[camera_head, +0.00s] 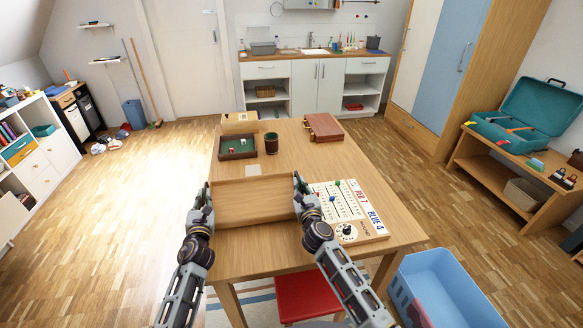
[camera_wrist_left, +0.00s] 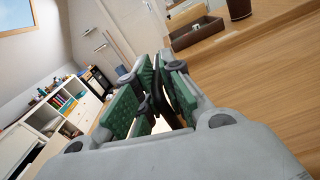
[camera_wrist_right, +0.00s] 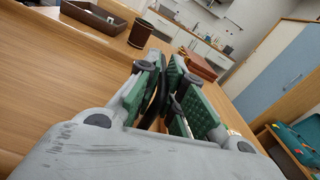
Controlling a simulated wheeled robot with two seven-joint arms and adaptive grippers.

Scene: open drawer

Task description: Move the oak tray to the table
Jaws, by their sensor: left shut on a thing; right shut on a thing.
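The oak tray (camera_head: 253,204) is a shallow, light wooden tray over the near part of the wooden table (camera_head: 284,166), level, between my two grippers. I cannot tell whether it touches the tabletop. My left gripper (camera_head: 205,194) is shut at the tray's left end; in the left wrist view its green-padded fingers (camera_wrist_left: 160,95) close around a dark handle. My right gripper (camera_head: 299,184) is shut at the tray's right end; in the right wrist view its fingers (camera_wrist_right: 165,90) close around a similar dark handle. The fingers partly hide both handles.
A scoreboard (camera_head: 345,205) lies close to the right of my right gripper. Further back on the table are a dark tray (camera_head: 237,154), a dark cup (camera_head: 271,143), a reddish-brown case (camera_head: 323,127) and a pale card (camera_head: 253,170). A red stool (camera_head: 307,297) stands at the near edge.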

